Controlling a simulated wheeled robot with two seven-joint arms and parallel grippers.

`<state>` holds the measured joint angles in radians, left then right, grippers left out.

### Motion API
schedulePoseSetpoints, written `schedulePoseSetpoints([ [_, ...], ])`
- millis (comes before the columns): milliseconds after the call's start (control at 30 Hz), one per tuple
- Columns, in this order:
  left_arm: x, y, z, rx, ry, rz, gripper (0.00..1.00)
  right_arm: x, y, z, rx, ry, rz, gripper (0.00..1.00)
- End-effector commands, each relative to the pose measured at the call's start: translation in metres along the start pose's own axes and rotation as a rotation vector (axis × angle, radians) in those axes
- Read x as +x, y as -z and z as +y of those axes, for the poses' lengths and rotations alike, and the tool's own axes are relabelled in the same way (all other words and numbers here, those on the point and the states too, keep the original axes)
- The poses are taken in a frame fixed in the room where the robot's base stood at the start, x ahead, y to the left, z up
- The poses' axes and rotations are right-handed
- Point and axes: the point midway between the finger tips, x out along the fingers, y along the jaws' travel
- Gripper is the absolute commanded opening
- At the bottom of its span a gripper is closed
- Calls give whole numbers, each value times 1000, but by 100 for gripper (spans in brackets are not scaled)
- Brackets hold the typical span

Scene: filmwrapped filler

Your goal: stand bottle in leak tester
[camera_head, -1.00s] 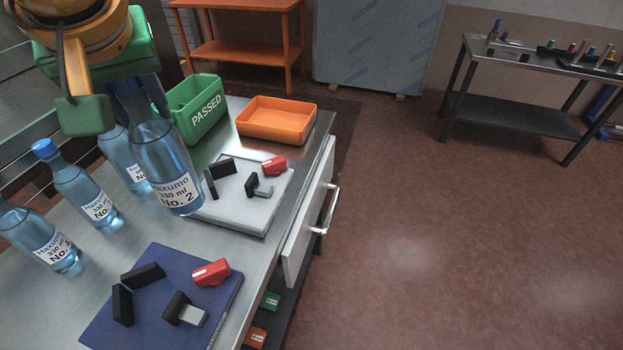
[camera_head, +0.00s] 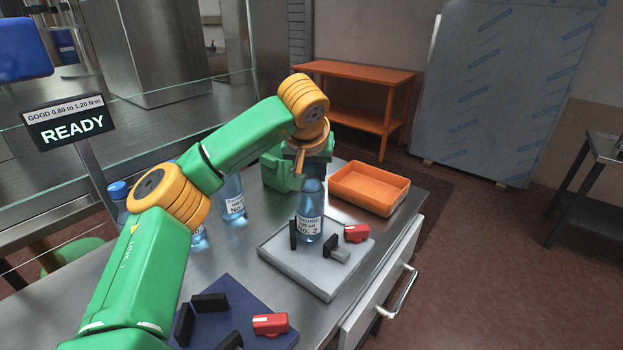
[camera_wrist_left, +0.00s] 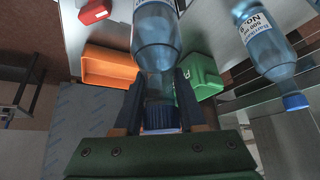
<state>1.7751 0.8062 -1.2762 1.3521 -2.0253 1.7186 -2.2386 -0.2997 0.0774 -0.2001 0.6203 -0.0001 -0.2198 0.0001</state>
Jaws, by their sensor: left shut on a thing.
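My left gripper (camera_head: 311,178) points down and is shut on the neck of a clear blue bottle (camera_head: 310,222). The bottle is upright over the grey plate fixture (camera_head: 318,283), between its black blocks and near its red clamp (camera_head: 356,233). I cannot tell whether its base touches the plate. In the left wrist view the bottle (camera_wrist_left: 157,35) sits between the fingers (camera_wrist_left: 158,98), its blue cap toward the palm. A similar fixture on a blue plate (camera_head: 247,310) lies nearer, partly hidden by my left arm. My right gripper is not in view.
Other bottles (camera_head: 232,200) stand left, partly behind my arm. An orange tray (camera_head: 368,188) and a green bin (camera_head: 275,168) are behind the grey plate. A sign (camera_head: 70,124) reads READY. The counter ends at a drawer with a handle (camera_head: 398,292).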

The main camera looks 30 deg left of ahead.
Motion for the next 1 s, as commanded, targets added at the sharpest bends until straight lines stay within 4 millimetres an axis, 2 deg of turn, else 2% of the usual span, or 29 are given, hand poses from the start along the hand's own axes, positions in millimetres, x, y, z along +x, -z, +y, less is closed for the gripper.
schedulePoseSetpoints([
  [33,9,-6,-1,1,1,0,0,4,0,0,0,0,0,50],
  [100,14,-10,0,0,-1,2,0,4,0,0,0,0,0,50],
  [467,17,-12,0,-1,-1,2,0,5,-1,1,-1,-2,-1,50],
  [500,17,-12,0,-1,-1,1,48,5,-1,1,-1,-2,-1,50],
  [600,16,-12,0,-1,-1,1,70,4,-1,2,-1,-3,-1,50],
  [867,16,-12,0,-1,-1,1,70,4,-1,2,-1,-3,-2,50],
  [1000,4,-10,1,-1,-3,2,70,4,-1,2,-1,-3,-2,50],
])
